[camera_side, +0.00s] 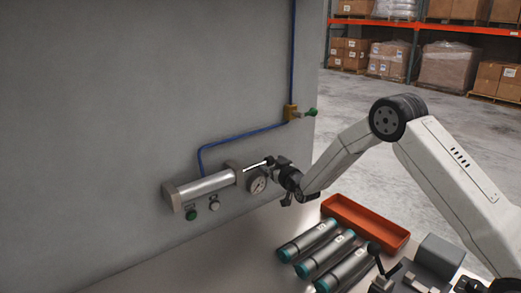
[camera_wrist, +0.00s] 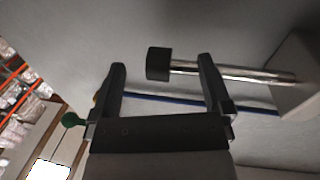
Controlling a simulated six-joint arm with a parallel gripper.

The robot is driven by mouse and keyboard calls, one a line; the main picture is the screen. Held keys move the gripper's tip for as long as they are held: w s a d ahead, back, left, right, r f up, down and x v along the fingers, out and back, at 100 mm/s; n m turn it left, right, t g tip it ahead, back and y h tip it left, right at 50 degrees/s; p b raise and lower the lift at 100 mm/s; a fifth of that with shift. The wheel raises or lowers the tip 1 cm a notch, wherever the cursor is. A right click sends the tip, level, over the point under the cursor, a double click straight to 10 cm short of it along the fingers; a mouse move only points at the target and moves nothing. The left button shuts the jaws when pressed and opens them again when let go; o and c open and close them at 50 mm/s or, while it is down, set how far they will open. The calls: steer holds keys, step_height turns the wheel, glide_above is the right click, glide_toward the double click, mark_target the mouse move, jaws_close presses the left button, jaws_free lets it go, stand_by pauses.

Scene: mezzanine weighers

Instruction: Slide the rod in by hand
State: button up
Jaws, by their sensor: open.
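A silver cylinder (camera_side: 205,187) is mounted on the grey wall. Its bright rod (camera_side: 254,167) sticks out to the right and ends in a black tip. In the wrist view, the rod (camera_wrist: 240,73) comes from the light block at the right, and its black tip (camera_wrist: 158,63) appears between my two fingers. My gripper (camera_side: 278,163) is at the rod's outer end, with its fingers spread. In the wrist view, my gripper (camera_wrist: 161,72) is open, and its right finger crosses in front of the rod. Whether a finger touches it, I cannot tell.
A blue hose (camera_side: 245,135) leads to a brass valve (camera_side: 291,112). Several grey tubes (camera_side: 328,254) and an orange tray (camera_side: 390,239) lie on the bench.

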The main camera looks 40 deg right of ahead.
steer(key=shift+w+d, duration=0.2)
steer(key=shift+w, duration=0.8)
jaws_close()
